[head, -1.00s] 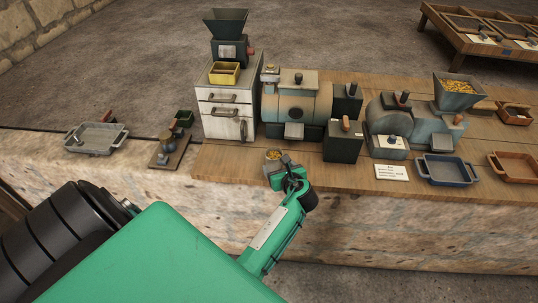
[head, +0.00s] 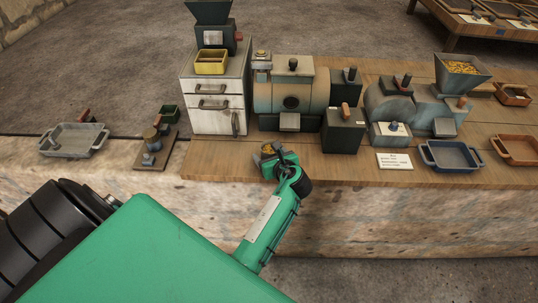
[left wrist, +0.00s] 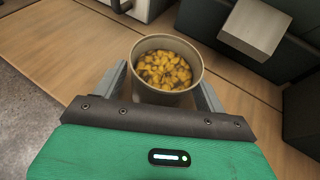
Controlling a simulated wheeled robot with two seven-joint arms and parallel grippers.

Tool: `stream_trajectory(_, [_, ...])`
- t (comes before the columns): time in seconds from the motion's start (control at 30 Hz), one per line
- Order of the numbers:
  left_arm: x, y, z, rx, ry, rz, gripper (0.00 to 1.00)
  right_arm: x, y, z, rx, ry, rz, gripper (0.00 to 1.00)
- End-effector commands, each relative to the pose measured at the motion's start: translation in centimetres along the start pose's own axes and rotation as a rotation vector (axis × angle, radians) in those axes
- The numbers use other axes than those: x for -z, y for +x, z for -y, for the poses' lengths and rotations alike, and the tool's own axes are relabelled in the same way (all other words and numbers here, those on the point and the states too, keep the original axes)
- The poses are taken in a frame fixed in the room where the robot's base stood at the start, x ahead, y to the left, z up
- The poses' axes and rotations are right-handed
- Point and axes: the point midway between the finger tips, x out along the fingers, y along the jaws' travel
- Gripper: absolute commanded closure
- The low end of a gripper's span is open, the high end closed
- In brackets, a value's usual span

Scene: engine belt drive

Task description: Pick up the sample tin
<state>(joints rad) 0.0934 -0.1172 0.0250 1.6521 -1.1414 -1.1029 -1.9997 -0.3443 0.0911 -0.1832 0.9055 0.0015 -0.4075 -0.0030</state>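The sample tin (left wrist: 167,72) is a round, pale metal cup filled with yellow pieces. In the left wrist view it stands on the wooden top between the two fingers of my left gripper (left wrist: 164,75). The fingers lie on either side of its wall. They look spread, with a narrow gap showing at the left; contact at the right is unclear. In the head view my left gripper (head: 279,159) is at the front edge of the counter, and mostly hides the tin there. My right gripper is not in view.
Behind the tin are a round-bodied machine (head: 290,95) with a small chute (head: 290,122) and a dark box (head: 342,131). A white drawer cabinet (head: 215,104) stands to the left. A label card (head: 394,161) and a blue tray (head: 448,156) lie to the right.

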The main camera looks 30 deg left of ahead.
Motion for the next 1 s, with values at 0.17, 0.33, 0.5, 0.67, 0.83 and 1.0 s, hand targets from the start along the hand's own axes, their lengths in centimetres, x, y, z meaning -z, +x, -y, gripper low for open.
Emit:
stream_trajectory(0.17, [0.0, 0.0, 0.0, 0.0, 0.0, 0.0, 0.61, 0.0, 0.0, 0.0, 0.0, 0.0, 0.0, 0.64])
stream_trajectory(0.33, [0.0, 0.0, 0.0, 0.0, 0.0, 0.001, 0.79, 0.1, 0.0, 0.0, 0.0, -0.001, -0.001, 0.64])
stream_trajectory(0.5, [-0.1, 0.0, 0.0, 0.0, 0.0, 0.001, 0.79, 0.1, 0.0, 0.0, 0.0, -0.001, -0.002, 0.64])
stream_trajectory(0.67, [-0.8, -0.3, 0.0, 0.001, -0.001, 0.002, 0.79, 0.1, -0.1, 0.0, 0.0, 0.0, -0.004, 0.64])
stream_trajectory(0.83, [-3.1, -1.2, 0.1, 0.001, -0.004, 0.002, 0.79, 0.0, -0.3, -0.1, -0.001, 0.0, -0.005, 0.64])
stream_trajectory(1.0, [-7.2, -2.9, 0.1, 0.002, -0.006, 0.004, 0.79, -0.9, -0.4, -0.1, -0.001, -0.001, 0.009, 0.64])
